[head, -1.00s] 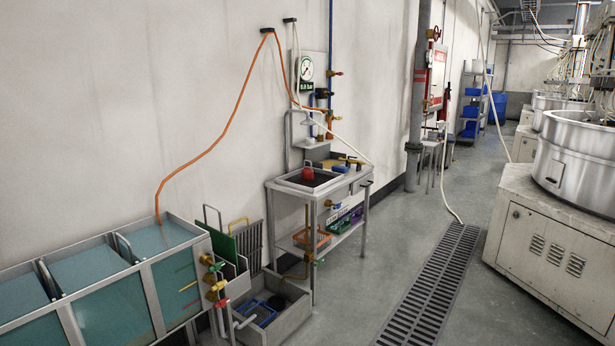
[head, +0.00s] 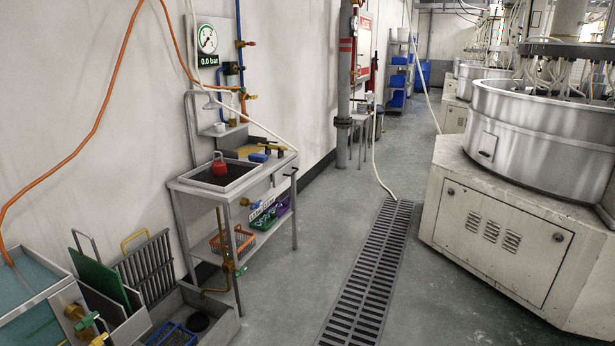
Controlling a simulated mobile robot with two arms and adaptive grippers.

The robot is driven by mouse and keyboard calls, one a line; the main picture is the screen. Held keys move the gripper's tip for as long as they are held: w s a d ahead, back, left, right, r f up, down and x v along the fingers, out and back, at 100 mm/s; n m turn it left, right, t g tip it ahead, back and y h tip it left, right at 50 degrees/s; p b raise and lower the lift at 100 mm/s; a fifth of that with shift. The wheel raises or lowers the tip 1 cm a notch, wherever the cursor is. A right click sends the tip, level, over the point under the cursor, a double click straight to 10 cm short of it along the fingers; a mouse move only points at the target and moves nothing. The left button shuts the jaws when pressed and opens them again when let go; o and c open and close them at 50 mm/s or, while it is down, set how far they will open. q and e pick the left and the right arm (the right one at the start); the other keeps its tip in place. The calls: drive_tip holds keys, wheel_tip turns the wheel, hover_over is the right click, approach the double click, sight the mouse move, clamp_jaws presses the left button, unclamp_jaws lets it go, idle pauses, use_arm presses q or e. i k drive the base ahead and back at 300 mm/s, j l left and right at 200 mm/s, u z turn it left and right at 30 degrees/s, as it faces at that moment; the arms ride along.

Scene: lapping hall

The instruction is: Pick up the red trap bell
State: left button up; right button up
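The red trap bell (head: 219,164) is a small red piece with a knob-like top. It stands upright in the dark sink basin of the grey metal wash stand (head: 180,185) against the left wall. Neither of my grippers is in view, and nothing of mine touches the bell.
A pressure gauge (head: 207,38) and valves are on the wall above the stand. Baskets (head: 232,240) sit on its lower shelf. A low tray (head: 215,325) and blue-water tanks (head: 30,275) are at lower left. A floor grate (head: 370,280) and large machine (head: 515,215) lie right; the floor between is clear.

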sight(218, 167)
drive_tip(key=i+z, duration=0.1)
drive_tip(key=i, duration=1.75)
drive_tip(key=i+u, duration=0.1)
drive_tip(key=i, duration=0.35)
drive_tip(key=i+l+u, duration=0.15)
drive_tip(key=i, duration=0.35)
drive_tip(key=i+l+u, duration=0.1)
drive_tip(key=i, duration=0.35)
drive_tip(key=i+l+u, duration=0.1)
drive_tip(key=i, duration=0.35)
